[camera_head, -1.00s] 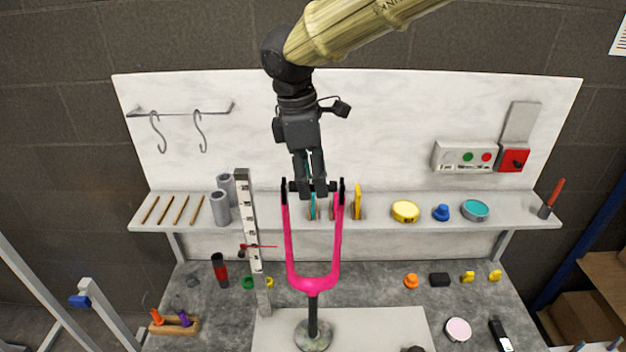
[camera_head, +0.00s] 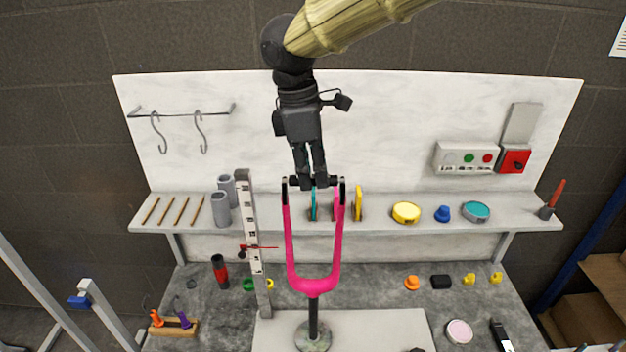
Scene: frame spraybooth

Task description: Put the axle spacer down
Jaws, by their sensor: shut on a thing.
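My gripper (camera_head: 312,184) is at the top of the pink fork (camera_head: 290,245), between its two upright prongs. Its fingers point down and are shut on a dark bar, the axle spacer (camera_head: 331,182). The spacer lies level and spans the gap between the black prong tips. I cannot tell whether it rests in the tips or hangs just at them. The fork stands upright on a dark post with a round base (camera_head: 313,337).
A white shelf (camera_head: 380,222) behind holds grey cylinders, brushes, coloured discs and tins (camera_head: 406,212). A tall white measuring stand (camera_head: 250,235) is just left of the fork. Two hooks (camera_head: 201,132) hang on the back panel.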

